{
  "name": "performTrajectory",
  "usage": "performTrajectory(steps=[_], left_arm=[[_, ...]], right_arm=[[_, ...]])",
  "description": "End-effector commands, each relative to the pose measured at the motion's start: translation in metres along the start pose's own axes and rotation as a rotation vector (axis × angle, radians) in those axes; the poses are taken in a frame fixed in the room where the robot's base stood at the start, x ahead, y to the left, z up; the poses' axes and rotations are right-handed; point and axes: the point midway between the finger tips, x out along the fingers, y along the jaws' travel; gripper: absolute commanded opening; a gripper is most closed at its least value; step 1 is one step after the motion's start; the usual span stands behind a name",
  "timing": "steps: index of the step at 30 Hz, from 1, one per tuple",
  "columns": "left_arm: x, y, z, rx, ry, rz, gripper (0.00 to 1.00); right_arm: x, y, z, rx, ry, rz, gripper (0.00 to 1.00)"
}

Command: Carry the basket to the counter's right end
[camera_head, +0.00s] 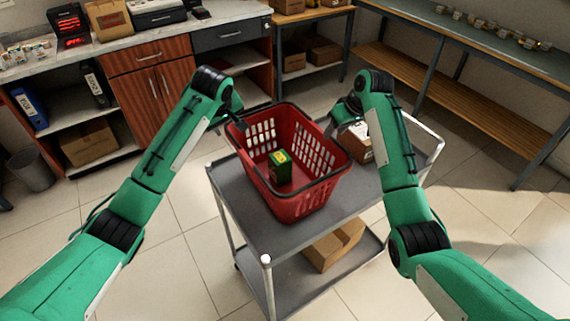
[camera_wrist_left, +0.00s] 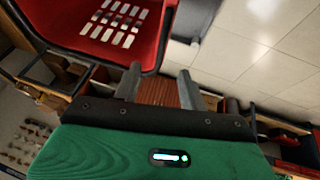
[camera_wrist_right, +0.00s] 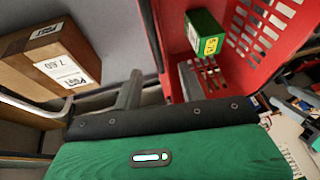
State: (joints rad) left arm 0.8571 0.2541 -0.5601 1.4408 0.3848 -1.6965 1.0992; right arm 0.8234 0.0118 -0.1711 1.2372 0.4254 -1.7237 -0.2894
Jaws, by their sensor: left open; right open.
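The red basket (camera_head: 300,203) stands upright on the grey cart's top, with a green-and-yellow box (camera_head: 280,167) inside. The counter (camera_head: 150,42) is at the back left; its right end (camera_head: 250,12) has bare top. My left gripper (camera_head: 240,122) is open at the basket's far left rim; in the left wrist view its fingers (camera_wrist_left: 158,80) are by the rim's corner, and I cannot tell if they straddle it. My right gripper (camera_head: 338,118) is open at the right rim; in the right wrist view its fingers (camera_wrist_right: 160,85) lie on either side of the dark rim.
A cardboard box (camera_head: 356,146) is on the cart (camera_head: 345,205) beside the basket, close to my right gripper; another (camera_head: 335,245) is on its lower shelf. The counter's middle holds a black case and printer (camera_head: 155,12). A workbench (camera_head: 480,40) is at the right. Tiled floor is open.

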Motion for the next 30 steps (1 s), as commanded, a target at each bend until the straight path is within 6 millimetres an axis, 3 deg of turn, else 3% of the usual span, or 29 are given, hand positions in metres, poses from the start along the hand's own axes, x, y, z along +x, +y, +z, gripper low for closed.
performTrajectory(steps=[3,10,24,30], left_arm=[[0.024,-0.001,0.000,-0.001,-0.002,-0.003,0.42],[0.057,0.000,0.000,0.000,-0.001,-0.001,0.42],[0.068,0.000,0.000,0.000,0.000,0.000,0.42],[0.068,0.000,0.000,0.000,0.000,0.000,0.05]], right_arm=[[0.025,0.000,0.001,0.001,-0.003,-0.001,0.41],[0.057,0.000,0.000,0.000,-0.001,-0.001,0.41],[0.068,0.000,0.000,0.000,0.000,0.001,0.41],[0.068,0.000,0.000,0.000,0.000,0.001,0.04]])
